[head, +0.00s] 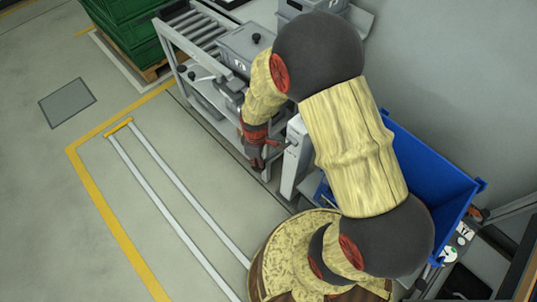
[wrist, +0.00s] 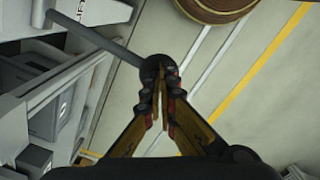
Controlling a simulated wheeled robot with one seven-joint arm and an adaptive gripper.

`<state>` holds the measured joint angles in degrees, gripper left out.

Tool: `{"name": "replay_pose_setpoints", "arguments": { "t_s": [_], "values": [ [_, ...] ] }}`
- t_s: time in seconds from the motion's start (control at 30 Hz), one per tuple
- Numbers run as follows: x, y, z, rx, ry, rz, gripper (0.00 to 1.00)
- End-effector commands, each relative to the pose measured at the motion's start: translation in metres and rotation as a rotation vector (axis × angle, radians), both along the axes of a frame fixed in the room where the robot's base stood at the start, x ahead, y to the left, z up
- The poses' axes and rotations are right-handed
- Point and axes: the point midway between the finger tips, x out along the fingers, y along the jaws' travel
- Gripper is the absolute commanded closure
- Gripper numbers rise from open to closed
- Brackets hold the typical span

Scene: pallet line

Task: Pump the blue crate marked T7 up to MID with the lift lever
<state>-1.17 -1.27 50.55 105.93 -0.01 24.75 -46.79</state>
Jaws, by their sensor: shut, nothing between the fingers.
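The blue crate (head: 440,165) stands at the right in the head view, largely hidden behind my arm. Its marking and its height against any MID mark cannot be read. A pale lift housing (head: 293,160) stands to its left. In the wrist view the lever (wrist: 112,42) is a grey rod running from the pale housing (wrist: 95,10), which has partly cut-off lettering, to a dark round knob (wrist: 152,66). My gripper (head: 258,160) is beside the housing. In the wrist view my gripper (wrist: 160,68) is shut and empty, its fingertips overlapping the knob; whether they touch it is unclear.
A grey rack (head: 205,100) with rollers and grey bins (head: 245,45) stands behind my gripper. Green crates (head: 128,30) sit on a pallet at the upper left. The floor with yellow and white lines (head: 110,215) is clear at the left.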

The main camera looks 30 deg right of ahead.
Motion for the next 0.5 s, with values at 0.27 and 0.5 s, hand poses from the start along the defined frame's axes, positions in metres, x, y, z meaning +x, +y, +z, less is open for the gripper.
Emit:
{"name": "replay_pose_setpoints", "arguments": {
  "t_s": [0.27, 0.5],
  "values": [
    [-0.0015, 0.002, -0.0082, 0.001, 0.002, 0.0, 1.0],
    [-0.0017, 0.0022, -0.0096, 0.0, 0.003, 0.0, 1.0]
  ]
}}
